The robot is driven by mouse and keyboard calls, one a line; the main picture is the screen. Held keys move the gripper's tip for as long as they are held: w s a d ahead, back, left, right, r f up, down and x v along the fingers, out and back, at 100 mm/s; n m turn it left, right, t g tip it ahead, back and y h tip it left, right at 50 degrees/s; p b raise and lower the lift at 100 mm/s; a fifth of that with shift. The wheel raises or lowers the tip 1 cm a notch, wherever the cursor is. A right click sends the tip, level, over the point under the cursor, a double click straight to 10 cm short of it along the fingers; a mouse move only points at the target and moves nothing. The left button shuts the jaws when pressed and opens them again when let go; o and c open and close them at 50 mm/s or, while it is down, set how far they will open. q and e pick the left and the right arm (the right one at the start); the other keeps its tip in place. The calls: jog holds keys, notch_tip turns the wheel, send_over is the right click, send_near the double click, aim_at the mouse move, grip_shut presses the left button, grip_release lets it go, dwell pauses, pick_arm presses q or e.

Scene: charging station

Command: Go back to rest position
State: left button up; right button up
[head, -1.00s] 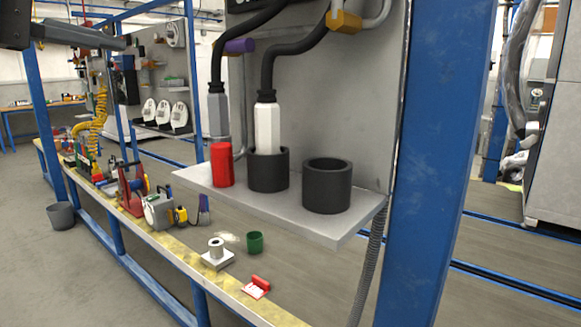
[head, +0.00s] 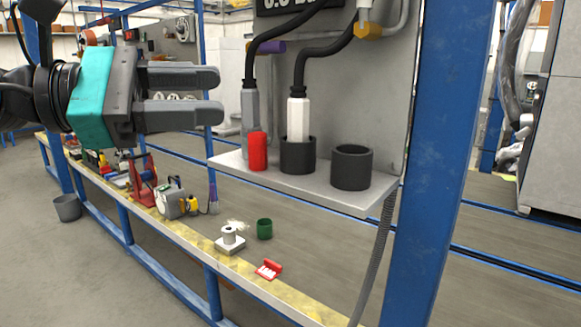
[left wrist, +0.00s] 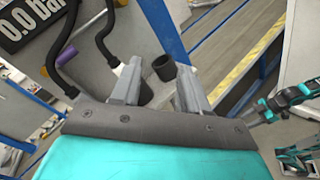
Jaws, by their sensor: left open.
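My left gripper (head: 217,95) reaches in from the left of the head view, with a teal body and two grey fingers spread apart and empty. It is left of and above the grey shelf (head: 375,195), clear of the hoses. In the left wrist view its fingers (left wrist: 157,72) are also apart with nothing gripped. On the shelf stand a red cylinder (head: 258,152), a black cup (head: 298,160) with a white plug (head: 298,118) in it, and an empty black cup (head: 351,168).
A blue post (head: 440,160) stands right of the shelf. Black hoses (head: 325,62) hang above it. A bin (head: 67,208) stands on the floor.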

pick_arm(q)
jog(key=w+a+f+m+t+y+p, duration=0.3)
jog(key=f+m+t, duration=0.4)
jog(key=f+m, duration=0.75)
jog(key=w+a+f+m+t+y, duration=0.3)
jog(key=f+m+t, duration=0.4)
jog(key=f+m, duration=0.75)
jog(key=s+a+f+n+g+y, duration=0.1)
jog(key=s+f+n+g+y, duration=0.3)
jog(key=f, duration=0.8)
jog(key=s+f+n+g+y+p, duration=0.1)
jog(key=s+f+n+g+y, duration=0.3)
jog(key=s+f+n, duration=0.4)
jog(key=s+f, duration=0.4)
jog(key=s, duration=0.1)
jog(key=shift+s+a+f+g, duration=0.15)
jog(key=shift+s+a+g, duration=0.1)
jog(key=shift+a+g, duration=0.15)
pick_arm(e)
jog(key=shift+s+d+r+h, duration=0.15)
jog(key=shift+s+d+r, duration=0.2)
jog(key=shift+r, duration=0.2)
jog(key=shift+s+d+r+h, duration=0.15)
jog(key=shift+s+d+r, duration=0.15)
jog(key=shift+r, duration=0.25)
